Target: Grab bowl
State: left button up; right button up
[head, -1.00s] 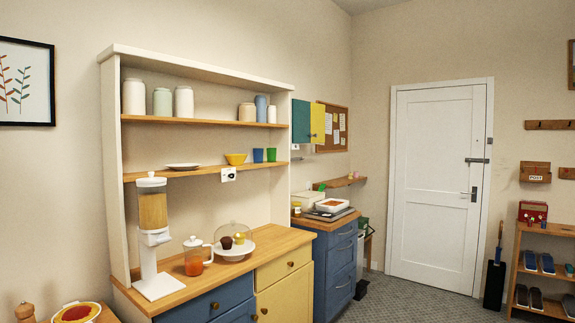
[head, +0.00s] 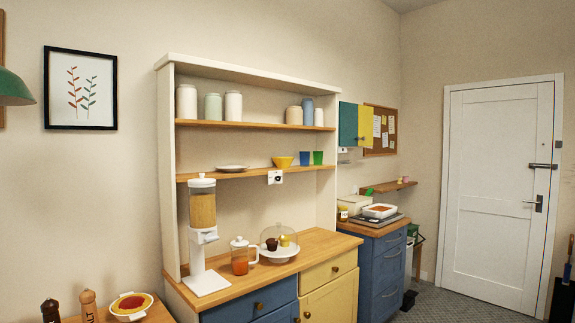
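A yellow bowl (head: 282,162) sits upright on the lower wooden shelf (head: 225,174) of the white hutch. It stands between a white plate (head: 232,168) on its left and a blue cup (head: 304,158) on its right. A second bowl-like dish, white with red and yellow contents (head: 131,305), sits on a wooden surface at the bottom left. Neither of my grippers shows in the head view.
A cereal dispenser (head: 203,230), a jug of orange-red drink (head: 240,256) and a domed cake stand (head: 280,247) stand on the hutch counter. A green cup (head: 318,157) is on the shelf. Floor (head: 425,304) shows at the lower right, before a white door (head: 497,190).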

aim_at(280, 163)
jog(key=i+l+z, duration=0.3)
jog(key=i, duration=0.2)
jog(key=i+l+z, duration=0.3)
jog(key=i, duration=0.25)
jog(key=i+z, duration=0.35)
jog(key=i, duration=0.2)
jog(key=i+u, duration=0.1)
jog(key=i, duration=0.6)
jog(key=i+l+u, duration=0.15)
jog(key=i, duration=0.5)
jog(key=i+l+u, duration=0.2)
jog(key=i+u, duration=0.3)
jog(key=i+l+u, duration=0.95)
